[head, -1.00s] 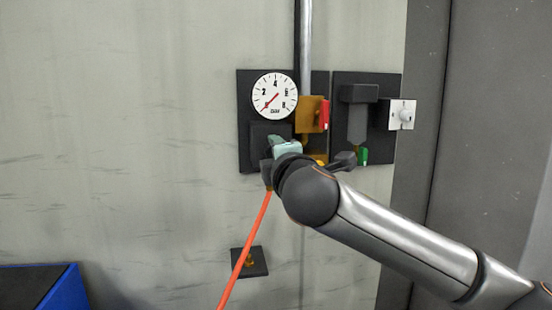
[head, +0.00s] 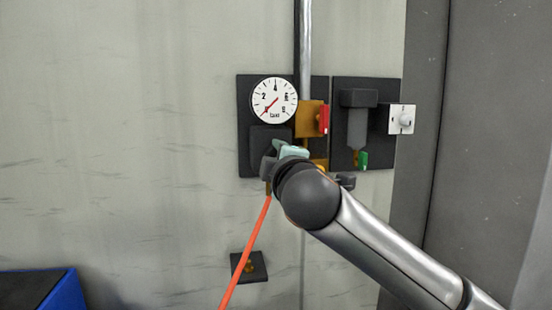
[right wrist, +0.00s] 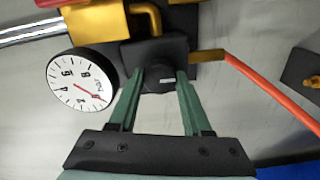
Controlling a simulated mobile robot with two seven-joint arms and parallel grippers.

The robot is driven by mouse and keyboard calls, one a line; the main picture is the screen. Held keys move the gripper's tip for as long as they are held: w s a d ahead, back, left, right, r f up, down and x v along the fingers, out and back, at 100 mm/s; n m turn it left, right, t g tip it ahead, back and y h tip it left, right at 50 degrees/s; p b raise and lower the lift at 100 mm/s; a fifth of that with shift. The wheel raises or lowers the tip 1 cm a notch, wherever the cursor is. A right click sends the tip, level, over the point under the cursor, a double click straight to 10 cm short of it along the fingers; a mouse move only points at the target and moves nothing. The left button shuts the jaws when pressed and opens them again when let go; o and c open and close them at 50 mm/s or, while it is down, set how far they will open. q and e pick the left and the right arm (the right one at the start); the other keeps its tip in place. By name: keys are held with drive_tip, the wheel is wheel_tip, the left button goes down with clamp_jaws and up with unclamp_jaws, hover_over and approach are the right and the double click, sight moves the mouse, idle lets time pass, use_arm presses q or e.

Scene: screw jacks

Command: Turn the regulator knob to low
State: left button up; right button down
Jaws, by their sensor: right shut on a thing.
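The regulator (head: 268,135) is a dark block on a black wall plate, below a round white gauge (head: 274,100) with a red needle pointing to the lower left. In the right wrist view the black regulator knob (right wrist: 158,80) carries a small white mark and sits between the two green fingers. My right gripper (right wrist: 160,84) is shut on the knob. In the head view my arm and the gripper (head: 280,150) hide the knob. My left gripper is not in view.
An orange hose (head: 245,252) hangs from the regulator. A brass valve with a red handle (head: 323,117), a green handle (head: 363,159) and a white switch plate (head: 402,119) are to the right. A small wall plate (head: 257,272) is below, and a blue box (head: 70,295) is lower left.

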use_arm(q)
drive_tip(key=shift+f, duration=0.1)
use_arm(e)
drive_tip(key=shift+c, duration=1.8)
unclamp_jaws()
use_arm(q)
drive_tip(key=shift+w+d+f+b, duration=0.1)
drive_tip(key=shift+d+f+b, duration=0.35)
drive_tip(key=shift+b, duration=0.45)
use_arm(e)
drive_tip(key=s+d, duration=0.2)
drive_tip(key=s, duration=1)
drive_tip(key=shift+s+d, duration=0.15)
drive_tip(key=shift+d, duration=0.1)
